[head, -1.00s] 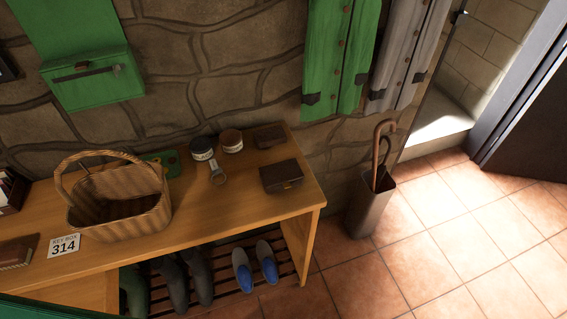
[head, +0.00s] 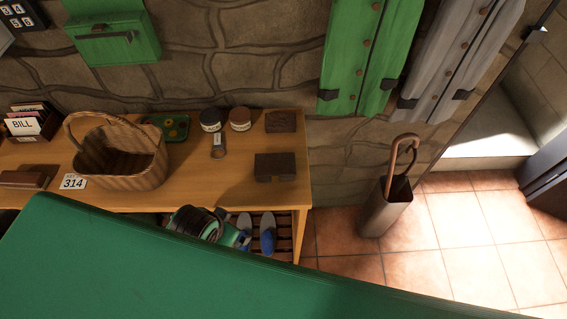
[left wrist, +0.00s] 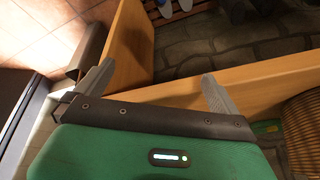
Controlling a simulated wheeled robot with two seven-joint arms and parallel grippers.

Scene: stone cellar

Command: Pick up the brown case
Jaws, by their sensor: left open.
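A dark brown case (head: 275,167) lies flat near the right end of the wooden table (head: 225,178) in the head view. A smaller brown flat item (head: 281,121) lies behind it. I cannot make out the case in the left wrist view. My left gripper's two grey fingers (left wrist: 158,90) are spread apart there with nothing seen between them, near the table's wood (left wrist: 265,85). In the head view, part of my left arm shows below the table's front edge. My right gripper is not in view.
A wicker basket (head: 118,170), two jars (head: 225,119), a metal-tagged ring (head: 218,147) and a green tray (head: 170,127) stand left of the case. An umbrella stand (head: 385,208) is on the tiled floor to the right. Shoes (head: 268,236) sit under the table.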

